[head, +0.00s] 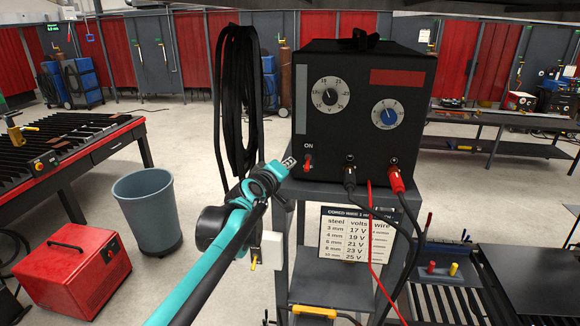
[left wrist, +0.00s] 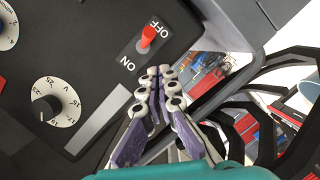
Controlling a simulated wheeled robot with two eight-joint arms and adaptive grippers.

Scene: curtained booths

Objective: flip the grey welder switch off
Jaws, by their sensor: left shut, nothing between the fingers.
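The welder (head: 355,150) is a dark, nearly black box with two dials, standing on a grey cart. Its red switch (head: 308,162) is at the lower left of the front, under the word ON. In the left wrist view the red lever (left wrist: 148,34) points away from ON, toward the OFF label. My left gripper (head: 287,163) is shut and empty, just left of the switch. In the left wrist view its fingertips (left wrist: 160,72) are together below the switch, with a visible gap to the lever. My right gripper is not in view.
Black and red cable plugs (head: 396,181) stick out right of the switch. A coil of black cable (head: 238,100) hangs left of the welder. A settings card (head: 357,236) hangs below. A bin (head: 148,215) and a red box (head: 72,270) stand on the floor at left.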

